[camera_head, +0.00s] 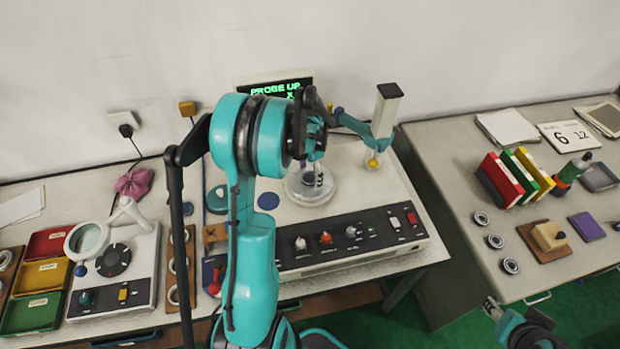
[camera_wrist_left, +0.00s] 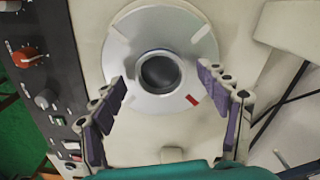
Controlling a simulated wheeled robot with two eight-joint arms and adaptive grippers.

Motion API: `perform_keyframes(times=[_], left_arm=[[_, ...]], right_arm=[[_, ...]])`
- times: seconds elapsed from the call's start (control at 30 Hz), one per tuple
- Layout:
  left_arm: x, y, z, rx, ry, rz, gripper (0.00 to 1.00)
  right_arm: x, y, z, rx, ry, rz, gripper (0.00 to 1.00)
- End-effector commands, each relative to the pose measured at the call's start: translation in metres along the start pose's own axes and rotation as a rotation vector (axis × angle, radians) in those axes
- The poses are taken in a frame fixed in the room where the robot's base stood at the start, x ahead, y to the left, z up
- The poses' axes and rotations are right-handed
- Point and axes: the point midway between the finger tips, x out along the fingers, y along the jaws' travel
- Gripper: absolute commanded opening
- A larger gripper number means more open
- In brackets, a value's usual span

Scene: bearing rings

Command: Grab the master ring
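A round silver plate (camera_wrist_left: 115,45) on the instrument shows in the left wrist view, with a small metal ring (camera_wrist_left: 159,72) with a dark centre in its middle. I cannot tell for sure that this is the master ring. The plate also shows in the head view (camera_head: 311,194), partly hidden by my arm. My left gripper (camera_wrist_left: 168,82) is open above the plate, its purple-padded fingers apart on either side of the ring with nothing between them; it also shows in the head view (camera_head: 318,180). My right gripper (camera_head: 491,308) is at the lower right, too small to read.
A white post with a teal arm and yellow tip (camera_head: 374,162) stands beside the plate. The display (camera_head: 275,90) reads "PROBE UP". Several bearing rings (camera_head: 495,241) lie on the right table. Red, yellow and green bins (camera_head: 33,312) and a dial box (camera_head: 118,265) stand left.

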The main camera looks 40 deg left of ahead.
Motion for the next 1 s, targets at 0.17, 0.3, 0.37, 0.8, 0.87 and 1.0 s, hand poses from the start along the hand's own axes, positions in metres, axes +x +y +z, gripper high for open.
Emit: perform_keyframes(times=[0.17, 0.3, 0.37, 0.8, 0.87, 1.0], left_arm=[[0.0, 0.0, 0.0, 0.0, 0.0, 0.0, 0.24], [0.0, 0.0, 0.0, 0.0, 0.0, 0.0, 0.2], [0.0, 0.0, 0.0, 0.0, 0.0, 0.0, 0.2], [-0.033, 0.0, 0.0, 0.0, 0.0, 0.0, 0.2], [-0.045, 0.0, 0.0, 0.0, 0.0, 0.0, 0.2], [-0.061, 0.024, -0.021, 0.005, 0.0, 0.0, 0.2]], right_arm=[[0.0, 0.0, 0.0, 0.0, 0.0, 0.0, 0.44], [0.0, 0.0, 0.0, 0.0, 0.0, 0.0, 0.44], [0.0, 0.0, 0.0, 0.0, 0.0, 0.0, 0.44], [-0.008, 0.0, -0.006, 0.0, 0.0, 0.0, 0.44], [-0.011, 0.0, -0.008, 0.0, 0.0, 0.0, 0.44], [-0.014, 0.0, -0.01, 0.0, 0.0, 0.0, 0.44]])
